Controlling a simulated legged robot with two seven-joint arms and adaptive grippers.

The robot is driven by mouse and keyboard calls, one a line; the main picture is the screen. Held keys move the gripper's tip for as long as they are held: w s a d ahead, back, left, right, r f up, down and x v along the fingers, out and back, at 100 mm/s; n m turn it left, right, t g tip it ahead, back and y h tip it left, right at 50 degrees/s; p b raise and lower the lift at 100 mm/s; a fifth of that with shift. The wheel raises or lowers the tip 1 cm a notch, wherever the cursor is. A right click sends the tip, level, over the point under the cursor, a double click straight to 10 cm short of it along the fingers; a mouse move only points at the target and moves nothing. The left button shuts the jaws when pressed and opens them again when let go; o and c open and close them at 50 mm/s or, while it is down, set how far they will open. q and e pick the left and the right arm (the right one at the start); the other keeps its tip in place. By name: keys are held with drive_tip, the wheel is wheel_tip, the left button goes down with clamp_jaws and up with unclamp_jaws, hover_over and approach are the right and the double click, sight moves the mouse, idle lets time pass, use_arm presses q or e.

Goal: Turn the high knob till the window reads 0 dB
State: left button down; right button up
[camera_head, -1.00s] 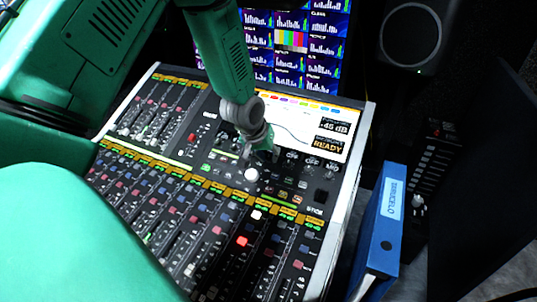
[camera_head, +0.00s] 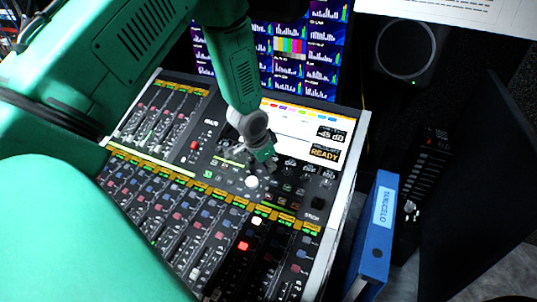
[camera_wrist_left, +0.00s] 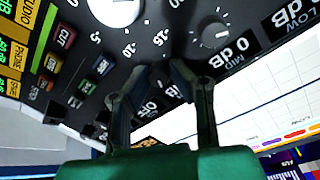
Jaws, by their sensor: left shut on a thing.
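My left gripper (camera_head: 266,164) comes down onto the mixing console (camera_head: 347,160) from above. Its fingers are shut on the high knob, a dark knob mostly hidden between the fingertips; the left wrist view shows the gripper (camera_wrist_left: 155,85) closed around it. The console's bright screen (camera_head: 290,126) has a small window (camera_head: 331,134) that seems to read -45 dB, with any decimal point too small to tell. A box under it (camera_head: 325,154) says READY. In the left wrist view a MID window (camera_wrist_left: 236,52) reads 0 dB. My right gripper is out of view.
A white knob (camera_head: 252,182) stands just in front of the gripper; its dial shows large in the left wrist view (camera_wrist_left: 115,10). Several faders (camera_head: 150,190) fill the console's front. A blue binder (camera_head: 376,235) stands to the right. Monitors (camera_head: 290,65) and a speaker (camera_head: 406,50) are behind.

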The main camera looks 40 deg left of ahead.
use_arm(q)
drive_tip(key=shift+a+r+m, duration=0.1)
drive_tip(key=shift+m, duration=0.5)
drive_tip(key=c, duration=1.7)
unclamp_jaws()
drive_tip(key=v, duration=1.1)
drive_tip(key=shift+r, duration=0.4)
